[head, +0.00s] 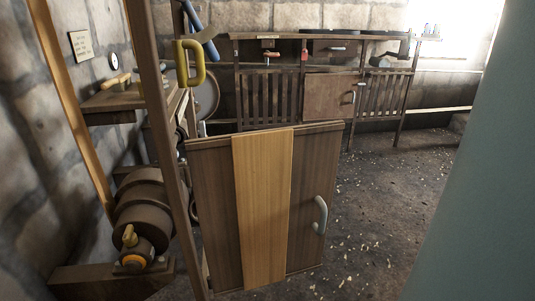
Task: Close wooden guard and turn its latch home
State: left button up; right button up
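The wooden guard (262,210) is a dark plank door with a lighter middle board. It stands upright in the middle of the head view, with its left edge by a dark wooden post (160,130). It appears swung out to the right of the machine's frame. A pale grey-green pull handle (320,215) is on its right side. A yellow loop handle (190,62) is high by the post; I cannot tell whether it is the latch. Neither of my grippers is in view.
A drum-shaped machine (143,205) with a brass knob sits low at left on a timber base (110,276). A wooden bench (320,75) with slatted fronts stands at the back wall. The littered floor (395,190) right of the guard is open. A teal surface (480,200) blocks the right side.

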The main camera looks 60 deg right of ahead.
aim_at(263, 198)
jog(key=z, duration=0.4)
jog(key=l+z, duration=0.15)
jog(key=z, duration=0.7)
jog(key=l+z, duration=0.15)
jog(key=z, duration=0.25)
